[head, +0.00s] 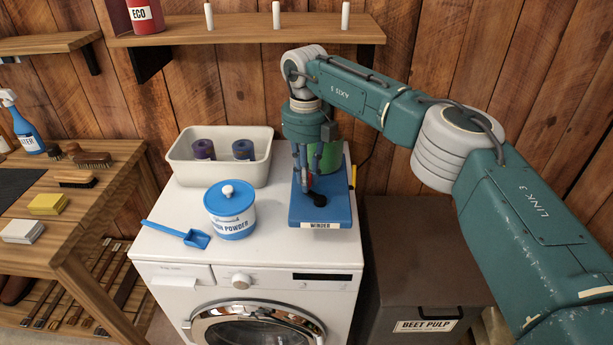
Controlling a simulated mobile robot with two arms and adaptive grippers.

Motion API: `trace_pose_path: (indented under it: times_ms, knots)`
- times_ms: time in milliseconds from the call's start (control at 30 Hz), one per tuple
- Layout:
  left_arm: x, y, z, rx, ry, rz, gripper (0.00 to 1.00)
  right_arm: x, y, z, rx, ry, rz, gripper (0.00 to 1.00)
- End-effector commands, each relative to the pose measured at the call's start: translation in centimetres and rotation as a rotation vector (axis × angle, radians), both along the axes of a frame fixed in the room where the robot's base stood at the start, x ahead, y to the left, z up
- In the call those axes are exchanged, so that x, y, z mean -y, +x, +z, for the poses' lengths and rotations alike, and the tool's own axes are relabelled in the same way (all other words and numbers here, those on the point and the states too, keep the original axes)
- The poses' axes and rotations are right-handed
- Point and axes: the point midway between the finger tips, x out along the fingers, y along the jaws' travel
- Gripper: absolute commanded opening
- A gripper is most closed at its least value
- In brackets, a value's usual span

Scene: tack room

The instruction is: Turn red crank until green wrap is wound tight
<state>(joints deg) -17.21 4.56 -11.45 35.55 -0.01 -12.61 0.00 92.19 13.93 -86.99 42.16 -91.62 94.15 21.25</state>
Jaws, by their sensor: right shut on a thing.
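The blue winder (322,214) stands at the right of the white washing machine's top, with a "WINDER" label on its front. The green wrap (329,157) shows partly behind my right gripper; how tightly it is wound cannot be told. My right gripper (309,186) points down over the winder from above and is shut on the red crank (308,181), of which only a small red part shows between the fingers. A dark round knob sits on the winder's base just in front. My left gripper is not in view.
A blue-lidded powder tub (231,212) and a blue scoop (178,234) stand left of the winder. A shelf (250,31) hangs above. A beet pulp bin (425,275) stands at right.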

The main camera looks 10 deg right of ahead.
Motion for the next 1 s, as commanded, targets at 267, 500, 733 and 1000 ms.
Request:
trace_pose_path:
  times_ms: [267,500,733,1000]
  knots:
    - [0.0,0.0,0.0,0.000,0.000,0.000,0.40,-0.1,0.1,0.1,0.003,0.001,0.001,0.39]
    - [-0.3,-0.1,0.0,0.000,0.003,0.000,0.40,-0.1,0.1,0.7,0.003,0.001,0.001,0.39]
    - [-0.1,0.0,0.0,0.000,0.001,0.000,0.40,-0.1,0.1,4.8,0.006,0.002,0.000,0.39]
    - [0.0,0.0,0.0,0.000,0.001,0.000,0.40,-0.2,0.1,10.1,0.006,0.002,0.001,0.39]
